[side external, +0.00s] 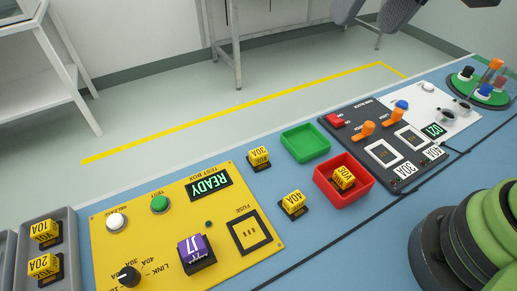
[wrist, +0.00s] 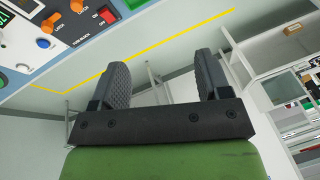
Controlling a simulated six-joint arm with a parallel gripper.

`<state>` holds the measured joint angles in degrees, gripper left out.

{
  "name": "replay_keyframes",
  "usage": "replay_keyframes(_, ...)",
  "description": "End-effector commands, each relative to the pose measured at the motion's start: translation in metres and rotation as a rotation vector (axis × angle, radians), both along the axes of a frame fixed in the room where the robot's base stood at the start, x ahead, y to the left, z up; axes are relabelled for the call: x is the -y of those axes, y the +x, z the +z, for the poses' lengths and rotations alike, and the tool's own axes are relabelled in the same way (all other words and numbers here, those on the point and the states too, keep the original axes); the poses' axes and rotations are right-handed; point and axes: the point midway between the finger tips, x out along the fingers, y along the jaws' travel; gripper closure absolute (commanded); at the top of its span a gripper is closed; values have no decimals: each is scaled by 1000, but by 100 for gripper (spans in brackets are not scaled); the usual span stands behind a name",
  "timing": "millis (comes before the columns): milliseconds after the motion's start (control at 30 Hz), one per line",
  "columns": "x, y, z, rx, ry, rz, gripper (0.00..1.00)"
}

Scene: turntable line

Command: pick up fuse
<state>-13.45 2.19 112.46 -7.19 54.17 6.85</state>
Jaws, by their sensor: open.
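Yellow fuses show in the side external view. One marked 30A (side external: 259,157) and one marked 40A (side external: 293,204) stand on the blue table right of the yellow test box (side external: 130,262). Another fuse (side external: 344,178) lies in the red tray (side external: 330,194). Two more, the upper (side external: 44,232) and the lower marked 20A (side external: 44,267), are in the grey tray at the left. The test box's FUSE socket (side external: 250,232) is empty. My gripper (wrist: 162,72) is open and empty, raised away from the fuses, none of which shows in the wrist view.
A purple J7 block (side external: 196,249) sits at LINK on the test box, whose display reads READY. An empty green tray (side external: 305,142) stands behind the red one. A dark panel (side external: 357,127) with orange levers and a green round stand (side external: 482,91) with knobs are at right.

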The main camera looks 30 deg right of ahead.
Motion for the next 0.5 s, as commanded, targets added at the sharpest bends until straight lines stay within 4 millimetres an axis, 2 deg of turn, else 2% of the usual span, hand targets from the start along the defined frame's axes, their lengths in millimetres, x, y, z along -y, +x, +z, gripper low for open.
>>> replay_keyframes(33, -11, 14, -14, -41, -16, 21, 30)
replay_keyframes(200, -48, 50, -67, -143, -76, 85, 30)
replay_keyframes(400, -86, 69, -138, -238, -148, 147, 30)
replay_keyframes(500, -97, 71, -164, -265, -174, 168, 30)
